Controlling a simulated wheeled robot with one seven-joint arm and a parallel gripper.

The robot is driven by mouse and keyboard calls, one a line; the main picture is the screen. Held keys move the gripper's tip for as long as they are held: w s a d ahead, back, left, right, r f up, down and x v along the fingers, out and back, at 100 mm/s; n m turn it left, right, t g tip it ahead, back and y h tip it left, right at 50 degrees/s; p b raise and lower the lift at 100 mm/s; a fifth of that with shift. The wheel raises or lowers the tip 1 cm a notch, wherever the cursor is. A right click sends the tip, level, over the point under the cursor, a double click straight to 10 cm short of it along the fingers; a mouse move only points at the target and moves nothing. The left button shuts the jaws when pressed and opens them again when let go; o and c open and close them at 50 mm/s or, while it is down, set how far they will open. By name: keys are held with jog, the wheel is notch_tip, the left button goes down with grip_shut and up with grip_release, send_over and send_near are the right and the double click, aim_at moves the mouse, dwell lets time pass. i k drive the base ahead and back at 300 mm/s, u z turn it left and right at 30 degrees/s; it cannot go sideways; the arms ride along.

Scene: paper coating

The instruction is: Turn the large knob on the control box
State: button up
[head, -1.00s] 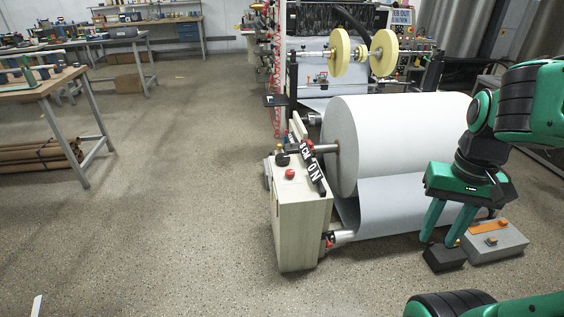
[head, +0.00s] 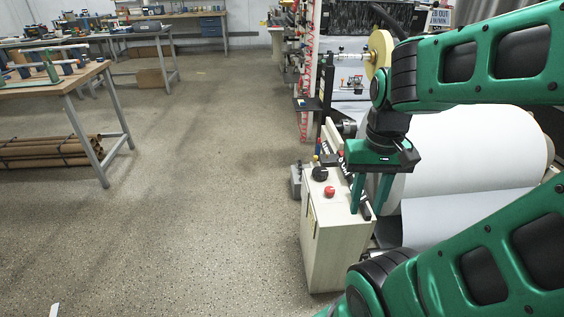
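The control box is a beige cabinet (head: 333,245) in the head view, right of the middle. A large black knob (head: 320,173) stands on its top near the back left. A red button (head: 329,191) sits in front of the knob. My gripper (head: 370,200) points down at the right edge of the cabinet top, to the right of the knob and button and apart from them. Its two green fingers are spread with nothing seen between them. The fingertips are near the black bar on the cabinet's right side; whether they touch it, I cannot tell.
A large white paper roll (head: 475,150) lies right of the cabinet, partly behind my arm. A cream disc (head: 380,52) on a shaft is above it. A wooden workbench (head: 62,80) stands at the left, with brown tubes (head: 45,152) below. The floor (head: 190,190) left of the cabinet is clear.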

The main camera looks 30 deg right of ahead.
aim_at(318, 173)
jog(key=z, duration=0.25)
jog(key=i, duration=1.25)
jog(key=z, duration=0.55)
